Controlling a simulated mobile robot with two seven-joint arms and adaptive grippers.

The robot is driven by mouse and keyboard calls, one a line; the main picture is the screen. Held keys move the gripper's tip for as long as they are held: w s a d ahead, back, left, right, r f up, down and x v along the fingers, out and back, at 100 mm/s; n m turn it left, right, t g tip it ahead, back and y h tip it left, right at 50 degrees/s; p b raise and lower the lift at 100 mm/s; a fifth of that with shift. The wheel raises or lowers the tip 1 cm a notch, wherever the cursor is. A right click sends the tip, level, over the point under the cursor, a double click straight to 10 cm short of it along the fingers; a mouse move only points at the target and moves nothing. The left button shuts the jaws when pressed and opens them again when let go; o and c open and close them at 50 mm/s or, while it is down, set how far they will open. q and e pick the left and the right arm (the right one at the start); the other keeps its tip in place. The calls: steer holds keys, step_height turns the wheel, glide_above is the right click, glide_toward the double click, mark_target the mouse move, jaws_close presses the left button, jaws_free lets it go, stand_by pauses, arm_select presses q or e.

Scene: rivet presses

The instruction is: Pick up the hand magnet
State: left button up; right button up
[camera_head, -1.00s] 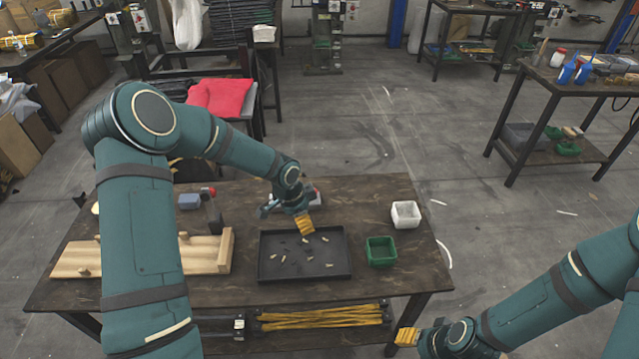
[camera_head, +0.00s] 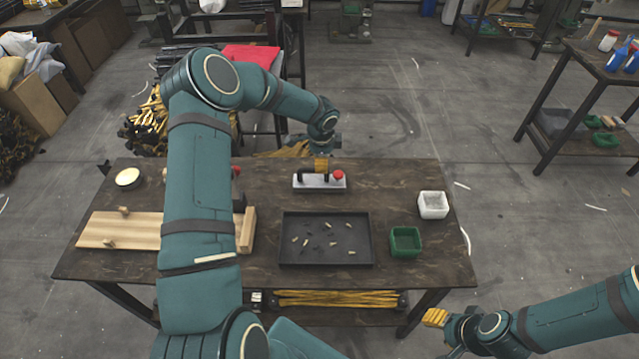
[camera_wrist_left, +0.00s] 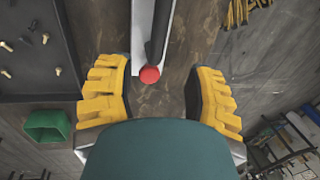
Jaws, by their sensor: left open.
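The hand magnet (camera_head: 320,182) has a pale metal base, a dark handle and a red knob. It lies near the table's far edge, behind the black tray. My left gripper (camera_head: 321,165) is above or just behind it, partly hiding it. In the left wrist view the magnet (camera_wrist_left: 153,35) runs up from between the yellow fingers, its red knob just ahead of them. My left gripper (camera_wrist_left: 160,98) is open and empty, one finger each side of the magnet's line. My right gripper (camera_head: 435,317) is off the table's front right; its opening is unclear.
The black tray (camera_head: 326,262) holds several small rivets. A green bin (camera_head: 406,241) and a white bin (camera_head: 433,204) stand to its right. A wooden board with pegs (camera_head: 140,229) lies left, partly behind my left arm. The table is clear around the magnet.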

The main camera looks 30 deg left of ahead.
mark_target(319, 177)
arm_select(q)
steer(key=shift+w+a+f, duration=0.1)
steer(key=shift+a+f, duration=0.05)
steer(key=shift+f, duration=0.85)
steer(key=shift+s+a+f, duration=0.1)
steer(key=shift+a+f, duration=0.1)
steer(key=shift+f, duration=0.85)
steer(key=shift+w+a+f, duration=0.1)
steer(key=shift+a+f, duration=0.05)
steer(key=shift+f, duration=0.85)
steer(key=shift+r, duration=0.1)
jaws_close()
